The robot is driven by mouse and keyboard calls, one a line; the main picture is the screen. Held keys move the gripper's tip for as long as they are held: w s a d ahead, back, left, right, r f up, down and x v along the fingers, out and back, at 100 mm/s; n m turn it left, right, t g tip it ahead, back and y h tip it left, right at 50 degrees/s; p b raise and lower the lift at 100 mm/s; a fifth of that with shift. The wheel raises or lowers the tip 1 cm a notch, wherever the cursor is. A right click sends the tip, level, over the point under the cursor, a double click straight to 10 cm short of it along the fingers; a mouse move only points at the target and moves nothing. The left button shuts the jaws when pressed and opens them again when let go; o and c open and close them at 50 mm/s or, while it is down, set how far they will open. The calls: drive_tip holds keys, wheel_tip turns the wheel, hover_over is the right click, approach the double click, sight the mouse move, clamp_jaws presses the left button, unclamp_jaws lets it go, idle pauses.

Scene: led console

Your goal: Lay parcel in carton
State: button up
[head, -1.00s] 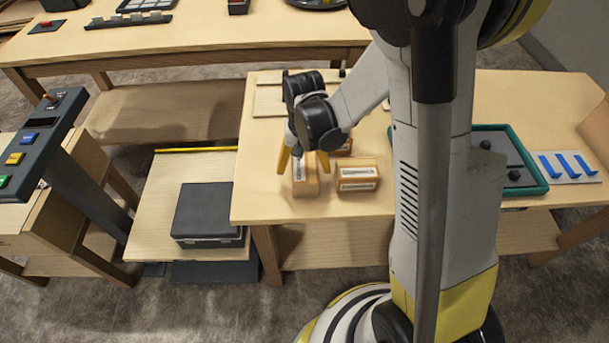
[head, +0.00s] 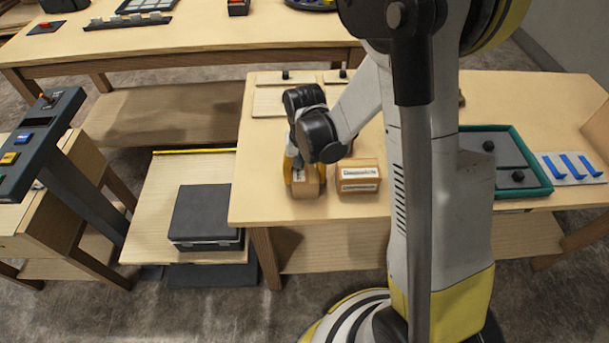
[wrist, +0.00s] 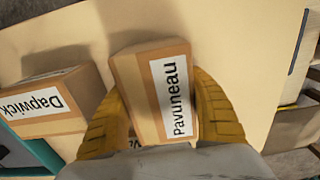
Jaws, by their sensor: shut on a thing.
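My gripper (head: 304,172) is shut on a cardboard parcel (head: 306,188) near the front left corner of the wooden table. In the wrist view the yellow fingers (wrist: 160,102) press on both sides of this parcel, whose white label reads "Pavuneau" (wrist: 177,95). I cannot tell whether it is lifted off the table. A second box (head: 359,177) stands close to its right, apart from it; it is labelled "Dapwick" in the wrist view (wrist: 48,103). A bit of another label shows between the fingers. No open carton can be made out for certain.
A green-rimmed tray (head: 546,178) and a pad with blue strips (head: 572,168) lie at the table's right. A brown panel (head: 598,130) stands at the right edge. A black case (head: 207,212) sits on a low shelf to the left. My arm hides the table's middle.

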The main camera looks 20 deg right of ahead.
sight(306, 167)
drive_tip(key=r+p, duration=0.1)
drive_tip(key=r, duration=0.1)
drive_tip(key=r+p, duration=0.1)
drive_tip(key=r, duration=0.1)
drive_tip(key=shift+s+d+r+p, duration=0.1)
drive_tip(key=shift+s+r+p, duration=0.1)
drive_tip(key=shift+r+p, duration=0.15)
drive_tip(key=s+d+r+p, duration=0.3)
drive_tip(key=s+r, duration=0.3)
drive_tip(key=s, duration=0.4)
drive_tip(key=shift+s+d, duration=0.3)
drive_tip(key=shift+d, duration=0.05)
